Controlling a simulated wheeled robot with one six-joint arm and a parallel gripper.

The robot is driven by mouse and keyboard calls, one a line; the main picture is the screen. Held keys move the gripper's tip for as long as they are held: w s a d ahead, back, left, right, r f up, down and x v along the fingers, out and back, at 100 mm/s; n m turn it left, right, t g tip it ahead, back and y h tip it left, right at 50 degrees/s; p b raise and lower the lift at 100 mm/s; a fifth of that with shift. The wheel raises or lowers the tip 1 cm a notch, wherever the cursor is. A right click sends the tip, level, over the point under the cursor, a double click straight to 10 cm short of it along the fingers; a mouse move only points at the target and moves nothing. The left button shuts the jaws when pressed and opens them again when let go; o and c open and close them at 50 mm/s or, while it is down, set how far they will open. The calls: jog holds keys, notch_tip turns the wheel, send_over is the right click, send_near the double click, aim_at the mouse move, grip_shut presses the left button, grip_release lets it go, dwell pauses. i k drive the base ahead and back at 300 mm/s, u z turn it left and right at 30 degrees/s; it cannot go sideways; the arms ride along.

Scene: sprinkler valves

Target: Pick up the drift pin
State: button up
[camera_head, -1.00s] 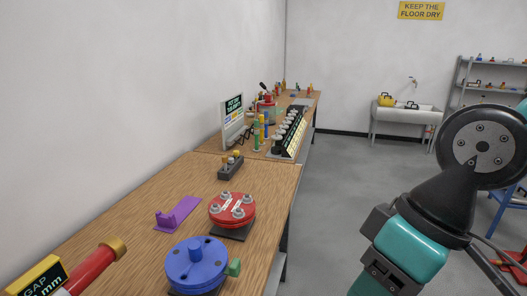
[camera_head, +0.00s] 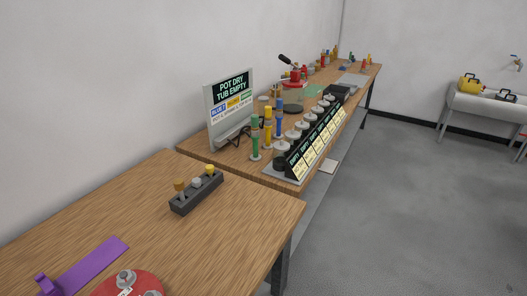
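A dark block (camera_head: 197,195) stands on the near wooden bench and holds three short upright pieces: a brown-gold one (camera_head: 180,186), a grey one (camera_head: 196,182) and a yellow-topped one (camera_head: 210,170). I cannot tell whether one of these is the drift pin; nothing in view is clearly marked as it. My gripper is not in view.
The near bench (camera_head: 130,200) has a purple bracket (camera_head: 90,265) and a red flanged disc (camera_head: 128,284). The far bench carries a sign (camera_head: 230,100), coloured posts (camera_head: 267,128) and a labelled rack (camera_head: 315,145).

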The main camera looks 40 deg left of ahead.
aim_at(209, 169)
jog(key=u, duration=0.15)
jog(key=i, duration=1)
jog(key=u, duration=1.25)
jog(key=i, duration=0.75)
jog(key=u, duration=0.9)
jog(key=i, duration=0.2)
jog(key=u, duration=0.3)
